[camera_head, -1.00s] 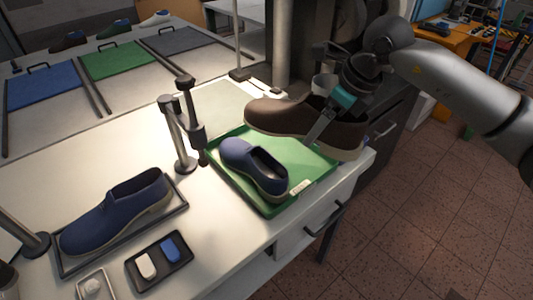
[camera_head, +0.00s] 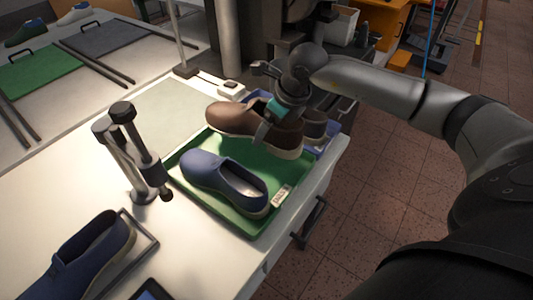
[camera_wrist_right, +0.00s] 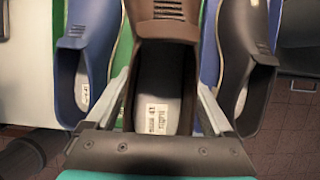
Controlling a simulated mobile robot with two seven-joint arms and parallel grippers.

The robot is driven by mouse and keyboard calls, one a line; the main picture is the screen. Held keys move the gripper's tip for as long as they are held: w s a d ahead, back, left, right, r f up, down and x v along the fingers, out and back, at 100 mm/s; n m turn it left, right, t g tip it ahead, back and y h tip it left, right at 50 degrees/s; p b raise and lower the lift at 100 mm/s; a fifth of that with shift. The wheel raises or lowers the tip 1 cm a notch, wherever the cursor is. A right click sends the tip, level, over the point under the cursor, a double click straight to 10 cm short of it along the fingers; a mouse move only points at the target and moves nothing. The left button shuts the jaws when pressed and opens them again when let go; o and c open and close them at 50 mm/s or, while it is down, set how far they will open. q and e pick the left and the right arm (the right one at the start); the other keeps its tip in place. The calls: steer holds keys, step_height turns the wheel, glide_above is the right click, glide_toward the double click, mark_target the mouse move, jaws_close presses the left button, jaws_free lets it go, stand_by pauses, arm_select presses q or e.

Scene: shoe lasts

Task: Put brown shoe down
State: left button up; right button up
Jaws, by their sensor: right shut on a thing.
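The brown shoe (camera_head: 228,118) has a pale sole and is at the back of the green tray (camera_head: 250,231), behind the blue shoe (camera_head: 222,181). My right gripper (camera_head: 261,130) is shut on its heel end from above. In the wrist view the brown shoe (camera_wrist_right: 160,50) lies between the two fingers (camera_wrist_right: 163,105), its opening and pale insole facing the camera. I cannot tell whether its sole touches the tray. The blue shoe rests on the tray's front part and also shows at left in the wrist view (camera_wrist_right: 90,45). My left gripper is out of view.
A jointed metal stand (camera_head: 135,150) is left of the green tray. Another blue shoe (camera_head: 80,258) sits in a dark tray at front left.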

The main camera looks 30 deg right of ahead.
mark_target(286, 129)
step_height(286, 129, down, 3)
steer(key=shift+f, duration=0.2)
steer(key=shift+w+f, duration=0.1)
steer(key=shift+f, duration=0.45)
step_height(286, 129, down, 4)
steer(key=shift+f+b, duration=0.15)
steer(key=shift+b, duration=0.25)
steer(key=o, duration=1.6)
arm_select(q)
steer(key=shift+w+f, duration=0.4)
steer(key=shift+w, duration=0.25)
steer(key=shift+r+p, duration=0.5)
arm_select(e)
steer(key=v, duration=1.2)
arm_select(q)
steer(key=shift+d, duration=0.1)
